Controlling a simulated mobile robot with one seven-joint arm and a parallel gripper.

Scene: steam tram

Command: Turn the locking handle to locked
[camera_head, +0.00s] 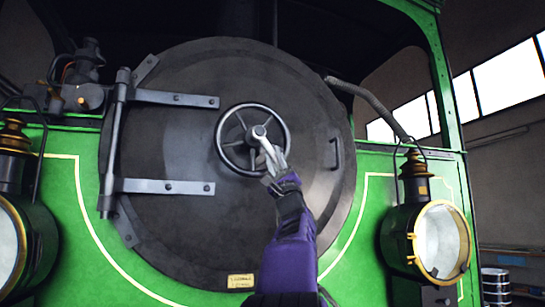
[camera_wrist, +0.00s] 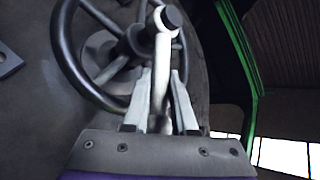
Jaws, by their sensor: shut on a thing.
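The locking handle (camera_head: 264,139) is a pale metal lever at the hub of a dark handwheel (camera_head: 223,143), in the middle of a round black smokebox door (camera_head: 200,80). In the head view it slants from the hub down and slightly right into my gripper (camera_head: 272,163). In the wrist view the handle (camera_wrist: 162,75) hangs from its dark-capped hub down between the two fingers of my gripper (camera_wrist: 164,90). The fingers are shut on its lower part. The handwheel (camera_wrist: 66,55) is behind and to the left. The handle's lower end is partly hidden between the fingers.
Two hinge straps (camera_head: 170,99) cross the door's left side, and a small grab handle (camera_head: 336,153) is on its right. Brass-trimmed lamps stand left (camera_head: 12,230) and right (camera_head: 438,240) on the green front (camera_head: 365,225). A grey hose (camera_head: 370,98) runs at upper right.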

